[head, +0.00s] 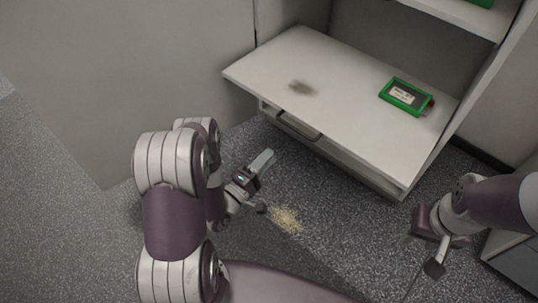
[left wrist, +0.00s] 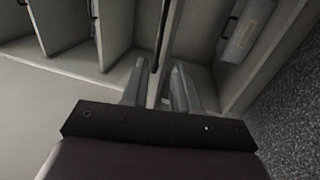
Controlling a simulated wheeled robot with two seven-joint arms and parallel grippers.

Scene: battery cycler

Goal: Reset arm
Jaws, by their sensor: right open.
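My left gripper (head: 262,185) is above the floor in front of the white cabinet's shelf, apart from it, in the head view. In the left wrist view its two fingers (left wrist: 160,85) stand apart with nothing between them. My right gripper (head: 424,268) is at the lower right of the head view, open and empty, over the floor to the right of the cabinet. A green-framed device (head: 405,96) with a pale label lies on the shelf, away from both grippers.
The white shelf (head: 330,85) has a dark smudge (head: 303,88) and a dark handle (head: 299,127) below its front edge. A tan patch (head: 286,219) lies on the speckled floor. A grey panel (head: 130,80) stands at left. Cabinet compartments (left wrist: 115,35) show in the left wrist view.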

